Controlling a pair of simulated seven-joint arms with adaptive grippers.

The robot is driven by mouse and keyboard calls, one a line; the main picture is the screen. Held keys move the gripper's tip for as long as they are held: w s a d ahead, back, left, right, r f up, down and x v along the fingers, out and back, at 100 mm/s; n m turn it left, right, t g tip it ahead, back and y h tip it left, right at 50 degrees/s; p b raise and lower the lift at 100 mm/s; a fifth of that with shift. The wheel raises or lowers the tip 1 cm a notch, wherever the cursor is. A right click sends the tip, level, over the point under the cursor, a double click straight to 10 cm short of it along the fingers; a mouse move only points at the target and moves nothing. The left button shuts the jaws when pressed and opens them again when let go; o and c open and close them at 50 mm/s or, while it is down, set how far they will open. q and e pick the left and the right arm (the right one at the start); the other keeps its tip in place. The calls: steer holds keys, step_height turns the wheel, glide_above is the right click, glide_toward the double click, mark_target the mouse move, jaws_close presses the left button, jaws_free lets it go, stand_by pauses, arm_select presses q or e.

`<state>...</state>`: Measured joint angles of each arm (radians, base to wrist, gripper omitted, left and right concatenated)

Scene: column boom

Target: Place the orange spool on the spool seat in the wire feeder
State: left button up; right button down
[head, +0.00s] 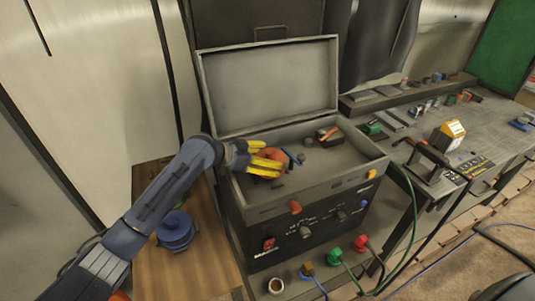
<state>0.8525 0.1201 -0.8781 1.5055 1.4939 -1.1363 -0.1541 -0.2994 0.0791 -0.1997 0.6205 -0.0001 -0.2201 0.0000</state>
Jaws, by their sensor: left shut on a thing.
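The wire feeder (300,200) is a dark box with its grey lid (270,85) raised. My left gripper (268,164), with yellow fingers, reaches into the open box from the left. It is shut on the orange spool (279,155), which is partly hidden by the fingers. The spool is inside the box, near its left side. The spool seat is not clearly seen; the gripper and spool may cover it, and I cannot tell whether the spool touches it. My right gripper does not show clearly in this view.
A blue spool (176,230) stands on the wooden surface (150,270) left of the feeder. A small red-and-black part (328,134) lies at the back of the box. Knobs and cable plugs (335,254) stick out in front. A cluttered workbench (410,150) stands to the right.

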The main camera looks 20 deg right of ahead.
arm_select(q)
steer(key=shift+f, duration=1.35)
steer(key=shift+f, duration=0.1)
steer(key=o, duration=1.5)
steer(key=shift+f, duration=0.2)
steer(key=shift+r, duration=0.1)
steer(key=shift+a+r, duration=0.15)
steer(key=shift+a, duration=0.05)
steer(key=v, duration=1.1)
steer(key=shift+s+a+r, duration=0.1)
steer(key=shift+a+r, duration=0.05)
steer(key=shift+a, duration=0.1)
